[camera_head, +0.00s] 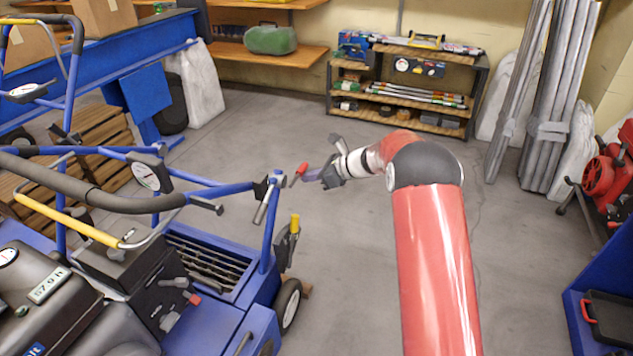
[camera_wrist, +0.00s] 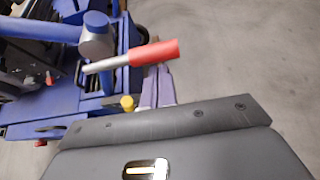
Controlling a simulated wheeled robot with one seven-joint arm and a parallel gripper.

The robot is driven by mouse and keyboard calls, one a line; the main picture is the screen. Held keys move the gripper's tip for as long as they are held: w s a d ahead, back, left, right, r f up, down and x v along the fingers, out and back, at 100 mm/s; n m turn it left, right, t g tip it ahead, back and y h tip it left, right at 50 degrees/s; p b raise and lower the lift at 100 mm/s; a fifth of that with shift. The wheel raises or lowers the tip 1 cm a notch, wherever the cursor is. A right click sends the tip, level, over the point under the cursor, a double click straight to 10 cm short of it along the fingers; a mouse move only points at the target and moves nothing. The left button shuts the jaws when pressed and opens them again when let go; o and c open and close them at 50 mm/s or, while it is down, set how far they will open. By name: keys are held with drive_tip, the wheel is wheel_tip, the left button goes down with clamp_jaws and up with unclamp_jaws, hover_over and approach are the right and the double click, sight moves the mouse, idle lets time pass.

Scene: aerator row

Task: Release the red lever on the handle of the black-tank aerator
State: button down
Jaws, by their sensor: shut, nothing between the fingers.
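The aerator with the black tank (camera_head: 25,262) stands at the left in the head view. Its blue handle frame (camera_head: 195,180) carries a black foam grip (camera_head: 95,190). The red lever (camera_head: 299,172) sticks out from the right end of the frame. In the wrist view the lever is a silver rod with a red grip (camera_wrist: 153,52), pointing right and slightly up. My gripper (camera_head: 312,175) is shut and empty, right beside the red grip. In the wrist view its fingertips (camera_wrist: 157,70) end just below the red grip; I cannot tell whether they touch it.
A yellow bar (camera_head: 80,228) crosses the handle. A yellow-tipped post (camera_head: 294,224) stands on the machine below the lever. Wooden crates (camera_head: 90,140) and another blue handle (camera_head: 68,100) are behind. A shelf (camera_head: 400,115) stands at the back. The floor between is clear.

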drive_tip(key=shift+r, duration=0.25)
